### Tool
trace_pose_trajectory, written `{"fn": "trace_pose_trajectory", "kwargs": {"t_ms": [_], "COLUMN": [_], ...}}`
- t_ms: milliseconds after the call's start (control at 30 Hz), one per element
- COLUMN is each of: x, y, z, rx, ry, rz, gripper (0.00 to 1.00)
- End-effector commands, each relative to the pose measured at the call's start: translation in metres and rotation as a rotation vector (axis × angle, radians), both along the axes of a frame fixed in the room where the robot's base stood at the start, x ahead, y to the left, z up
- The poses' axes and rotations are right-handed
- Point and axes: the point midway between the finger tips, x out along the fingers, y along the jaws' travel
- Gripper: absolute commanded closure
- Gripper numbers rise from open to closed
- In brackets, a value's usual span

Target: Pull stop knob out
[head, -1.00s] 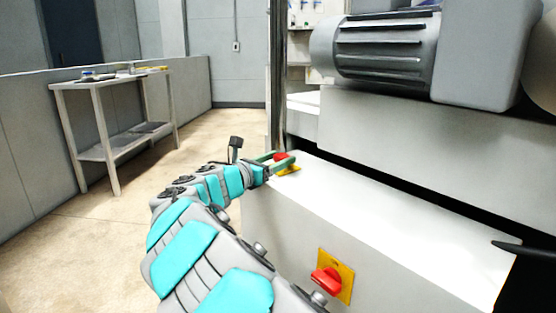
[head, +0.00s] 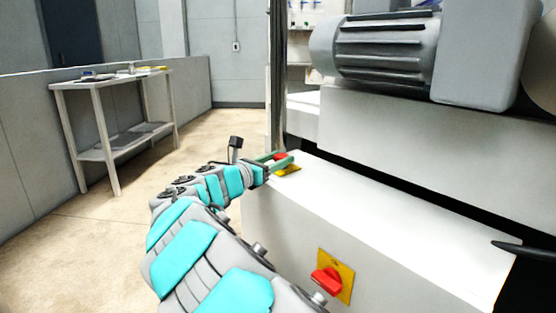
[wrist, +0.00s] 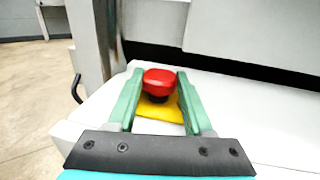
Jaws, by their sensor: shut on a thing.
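The stop knob (wrist: 159,80) is a red mushroom-shaped button on a yellow plate (wrist: 160,109), on the white top of the machine housing. In the wrist view it sits between the two green fingers of my gripper (wrist: 160,86), which are shut on its sides. In the head view the stop knob (head: 281,157) shows small at the far end of the housing top, partly hidden by the fingers of my gripper (head: 280,161). The yellow plate (head: 288,171) shows just below it.
A red rotary switch (head: 326,281) on a yellow plate is on the housing's front face. A grey motor (head: 380,50) overhangs at the right. A dark post (head: 277,80) stands close behind my gripper. A side table (head: 110,80) stands left, with open floor between.

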Motion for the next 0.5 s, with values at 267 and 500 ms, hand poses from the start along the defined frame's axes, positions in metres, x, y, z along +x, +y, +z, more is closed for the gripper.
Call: {"fn": "trace_pose_trajectory", "kwargs": {"t_ms": [267, 500], "x": [0.000, 0.000], "y": [0.000, 0.000], "z": [0.011, 0.013], "rx": [-0.001, 0.000], "ry": [0.001, -0.002], "rz": [-0.001, 0.000], "gripper": [1.00, 1.00]}}
